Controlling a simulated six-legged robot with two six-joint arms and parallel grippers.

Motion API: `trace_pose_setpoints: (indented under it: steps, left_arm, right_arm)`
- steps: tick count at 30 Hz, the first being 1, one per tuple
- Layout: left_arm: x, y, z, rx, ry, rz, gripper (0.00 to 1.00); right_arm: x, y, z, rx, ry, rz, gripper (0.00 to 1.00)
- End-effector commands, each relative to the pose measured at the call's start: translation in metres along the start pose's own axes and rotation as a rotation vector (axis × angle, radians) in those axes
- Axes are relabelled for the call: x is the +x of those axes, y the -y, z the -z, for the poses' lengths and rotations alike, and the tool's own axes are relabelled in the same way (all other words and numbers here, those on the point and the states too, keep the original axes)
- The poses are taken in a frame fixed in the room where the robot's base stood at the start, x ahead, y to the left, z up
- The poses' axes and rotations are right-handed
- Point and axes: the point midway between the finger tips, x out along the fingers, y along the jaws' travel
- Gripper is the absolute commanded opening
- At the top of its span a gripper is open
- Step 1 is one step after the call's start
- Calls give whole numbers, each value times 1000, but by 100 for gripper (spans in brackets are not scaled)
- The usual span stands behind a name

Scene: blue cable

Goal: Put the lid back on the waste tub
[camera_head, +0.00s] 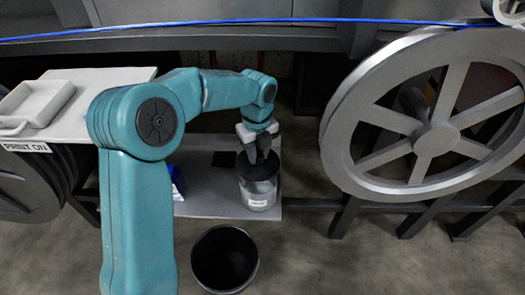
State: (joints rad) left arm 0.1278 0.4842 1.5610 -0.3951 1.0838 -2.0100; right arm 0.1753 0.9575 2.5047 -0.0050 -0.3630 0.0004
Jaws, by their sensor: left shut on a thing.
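My left gripper (258,155) points down and is shut on a dark round lid (247,169). The lid is at the top of a clear, pale tub (259,191) with a white label. I cannot tell whether the lid sits flat on the rim or just above it; the gripper hides part of it. The tub stands upright near the right edge of a low grey shelf (214,207). My right gripper is not in view.
An open black bin (224,262) stands on the floor in front of the shelf. A blue box (177,182) lies left of the tub. A large grey spoked wheel (345,110) is at the right. A white tray (38,104) is on the left table. A blue cable (250,21) crosses the top.

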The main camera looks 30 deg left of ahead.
Motion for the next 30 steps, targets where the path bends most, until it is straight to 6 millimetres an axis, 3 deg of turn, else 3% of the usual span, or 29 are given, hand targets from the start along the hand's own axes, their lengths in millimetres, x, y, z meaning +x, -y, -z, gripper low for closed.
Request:
trace_pose_setpoints:
  steps: [8, 20, 30]
  left_arm:
    - [9, -4, -2, -1, 0, 0, 0]
    - [49, -3, -2, -1, -1, 0, 0]
    - [65, -2, -1, 1, 0, 0, 0]
  right_arm:
    - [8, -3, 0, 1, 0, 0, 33]
    - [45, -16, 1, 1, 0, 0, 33]
    - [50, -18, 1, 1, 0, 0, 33]
